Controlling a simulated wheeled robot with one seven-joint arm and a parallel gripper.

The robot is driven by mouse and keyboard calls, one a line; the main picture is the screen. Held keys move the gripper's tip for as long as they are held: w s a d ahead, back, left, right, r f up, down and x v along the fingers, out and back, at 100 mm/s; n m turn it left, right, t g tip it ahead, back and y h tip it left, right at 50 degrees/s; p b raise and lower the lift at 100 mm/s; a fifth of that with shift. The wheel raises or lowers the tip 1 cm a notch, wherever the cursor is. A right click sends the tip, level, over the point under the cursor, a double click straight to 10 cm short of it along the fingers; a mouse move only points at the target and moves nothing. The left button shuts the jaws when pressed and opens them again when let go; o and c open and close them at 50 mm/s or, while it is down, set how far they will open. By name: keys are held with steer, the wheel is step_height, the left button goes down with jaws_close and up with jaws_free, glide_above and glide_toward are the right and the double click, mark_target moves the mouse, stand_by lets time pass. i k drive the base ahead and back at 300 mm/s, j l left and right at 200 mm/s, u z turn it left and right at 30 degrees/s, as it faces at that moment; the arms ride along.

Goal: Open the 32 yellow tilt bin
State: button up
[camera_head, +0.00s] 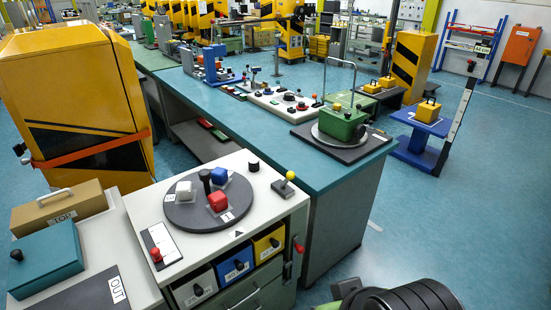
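The yellow tilt bin (268,243) is the rightmost of three small bins set in the front of a white cabinet, just under its top. It has a dark knob and a pale label too small to read. It appears shut, its face in line with the others. The blue bin (234,265) is left of it and the white bin (196,288) further left. Dark, ribbed parts at the bottom right seem to be my arm, to the right of the cabinet. My gripper's fingers are not visible.
The cabinet top (150,210) carries a grey turntable (181,215) with coloured blocks and a yellow-knobbed lever (285,184). A red-knobbed handle (298,248) sticks out right of the yellow bin. A long teal bench (270,150) stands behind. Blue floor (450,230) is clear at right.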

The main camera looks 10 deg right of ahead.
mark_target(266, 243)
steer(key=l+u, duration=0.65)
steer(key=u, duration=0.15)
